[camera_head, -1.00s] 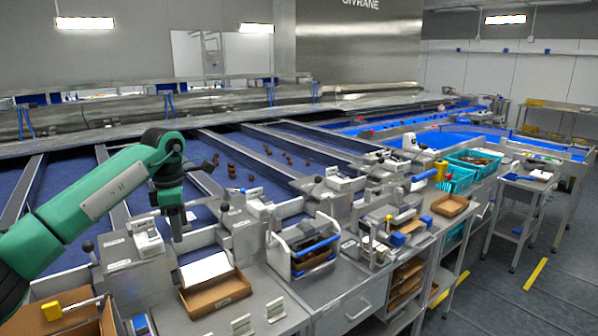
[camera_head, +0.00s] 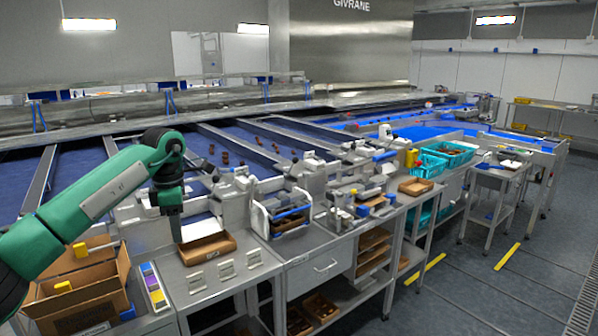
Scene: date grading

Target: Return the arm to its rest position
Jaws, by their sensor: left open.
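My left arm is green and comes in from the left edge. My right arm and gripper are out of view.
An open cardboard box (camera_head: 80,300) stands at the lower left beside a colored strip (camera_head: 154,288). A white tool caddy (camera_head: 282,212) sits right of the tray. Dark dates (camera_head: 225,158) lie on the blue conveyor behind. Teal crates (camera_head: 428,164) stand farther right.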

